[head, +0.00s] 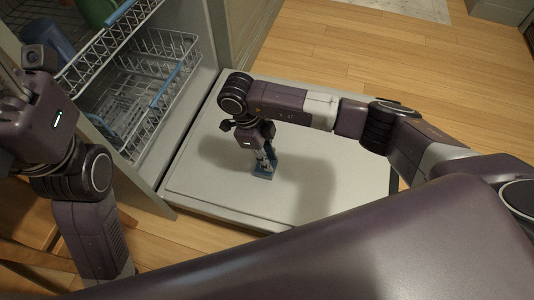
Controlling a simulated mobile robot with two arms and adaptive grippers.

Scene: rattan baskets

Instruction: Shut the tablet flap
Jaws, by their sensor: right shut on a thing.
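The open dishwasher door (340,180) lies flat, its pale inner face up. The small blue-grey tablet flap (263,174) shows on the middle of this face, partly covered by my gripper; its exact angle is hard to tell. My right gripper (266,162) points down at it from above, with its fingers shut on it. My left arm stands at the left edge of the view. Its gripper (8,85) is cut off by the frame, and its fingers do not show clearly.
White wire racks (150,85) with blue-grey handles are pulled partly out of the dishwasher, left of the door. A green item (97,12) and a blue cup (48,38) are in the upper rack. Wooden floor (350,50) beyond the door is clear.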

